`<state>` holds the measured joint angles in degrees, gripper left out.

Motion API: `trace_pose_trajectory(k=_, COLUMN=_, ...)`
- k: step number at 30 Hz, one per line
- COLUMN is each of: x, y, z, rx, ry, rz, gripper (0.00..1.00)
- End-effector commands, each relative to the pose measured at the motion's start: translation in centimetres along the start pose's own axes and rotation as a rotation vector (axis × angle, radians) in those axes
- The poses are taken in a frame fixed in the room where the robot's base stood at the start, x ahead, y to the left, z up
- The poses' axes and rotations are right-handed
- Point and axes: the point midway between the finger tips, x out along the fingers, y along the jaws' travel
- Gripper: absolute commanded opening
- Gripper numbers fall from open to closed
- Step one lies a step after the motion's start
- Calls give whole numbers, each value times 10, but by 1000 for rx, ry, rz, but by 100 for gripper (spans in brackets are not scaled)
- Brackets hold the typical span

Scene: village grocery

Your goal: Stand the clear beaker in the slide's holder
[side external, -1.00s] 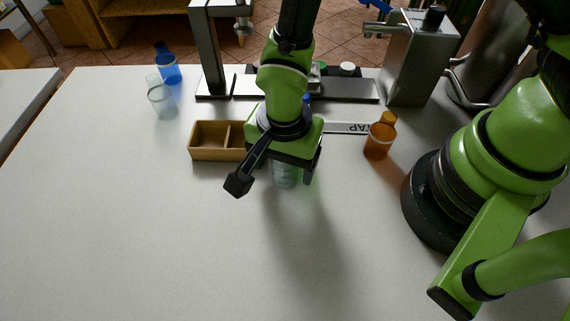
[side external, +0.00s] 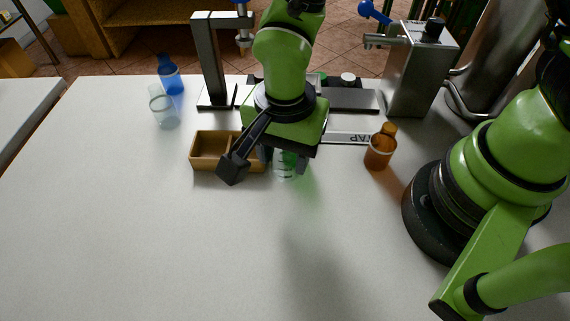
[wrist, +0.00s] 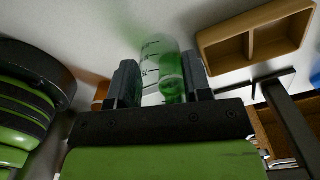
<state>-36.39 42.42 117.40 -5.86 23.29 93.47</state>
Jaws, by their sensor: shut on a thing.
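My gripper (side external: 285,163) is shut on a clear beaker (side external: 285,172) with dark graduation marks. In the wrist view, the beaker (wrist: 158,60) sits between the two fingers, with green showing through it. In the side view its upper part is hidden by my gripper. I cannot tell how far its base is from the table. The dark slide (side external: 350,100) runs along the back of the table, behind my gripper. My arm covers its middle, and I cannot make out the holder clearly.
A tan two-compartment box (side external: 210,165) is close left of my gripper. An amber bottle (side external: 380,147) stands to the right. A clear vessel (side external: 163,108) and a blue bottle (side external: 170,75) stand at back left. A stand (side external: 207,55) and a metal dispenser (side external: 415,75) rise at the back. The front table is clear.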

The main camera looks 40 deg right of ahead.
Motion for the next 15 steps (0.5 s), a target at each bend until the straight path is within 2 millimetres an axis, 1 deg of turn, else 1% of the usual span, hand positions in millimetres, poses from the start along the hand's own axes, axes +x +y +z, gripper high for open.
trace_pose_trajectory(k=1, x=-11, y=-1, z=0, rx=0, ry=-1, rz=-7, gripper=19)
trace_pose_trajectory(k=3, x=-24, y=-1, z=0, rx=0, ry=-1, rz=-6, gripper=19)
trace_pose_trajectory(k=10, x=-57, y=-1, z=0, rx=0, ry=0, rz=-4, gripper=19)
trace_pose_trajectory(k=15, x=-90, y=-1, z=0, rx=0, ry=-1, rz=-6, gripper=19)
